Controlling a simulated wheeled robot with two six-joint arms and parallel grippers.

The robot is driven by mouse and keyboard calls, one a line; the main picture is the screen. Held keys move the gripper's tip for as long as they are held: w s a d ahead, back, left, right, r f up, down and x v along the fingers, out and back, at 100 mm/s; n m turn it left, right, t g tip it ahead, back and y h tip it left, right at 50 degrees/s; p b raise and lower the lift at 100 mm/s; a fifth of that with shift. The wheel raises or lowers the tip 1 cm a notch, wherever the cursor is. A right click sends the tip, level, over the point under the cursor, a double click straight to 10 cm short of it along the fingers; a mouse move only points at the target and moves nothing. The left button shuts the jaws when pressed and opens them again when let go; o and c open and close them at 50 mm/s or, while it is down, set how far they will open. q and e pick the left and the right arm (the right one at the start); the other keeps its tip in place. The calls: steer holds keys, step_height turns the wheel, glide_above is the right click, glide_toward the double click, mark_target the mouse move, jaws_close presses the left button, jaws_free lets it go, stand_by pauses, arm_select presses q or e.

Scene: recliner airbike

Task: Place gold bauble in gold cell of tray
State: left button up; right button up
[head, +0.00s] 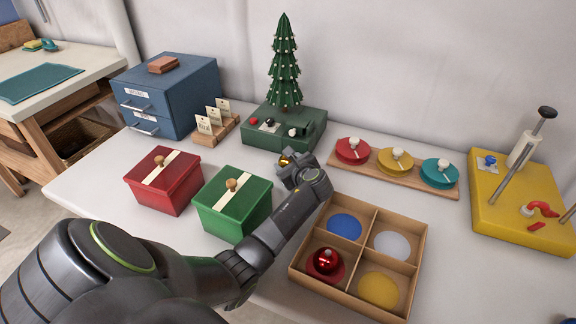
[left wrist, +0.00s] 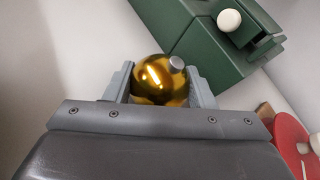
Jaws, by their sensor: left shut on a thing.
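The gold bauble (left wrist: 158,79) is held between the two fingers of my left gripper (left wrist: 160,88) in the left wrist view. In the head view my left gripper (head: 290,168) is by the front of the green tree base, and a bit of the gold bauble (head: 285,160) shows there. The cardboard tray (head: 334,287) is at the front, to the right of my left arm. Its four cells have blue, white, red and gold discs. The gold cell (head: 378,289) is at the front right and is empty. A red bauble (head: 326,261) sits in the red cell.
The green tree base (head: 284,126) stands behind my gripper. A red box (head: 163,180) and a green box (head: 232,203) are left of the arm. A wooden board (head: 436,188) with red, yellow and teal discs lies behind the tray. A yellow stand (head: 510,225) is at right.

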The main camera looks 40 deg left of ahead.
arm_select(q)
steer(key=o, duration=0.9)
steer(key=shift+f, duration=0.1)
steer(key=shift+o, duration=0.2)
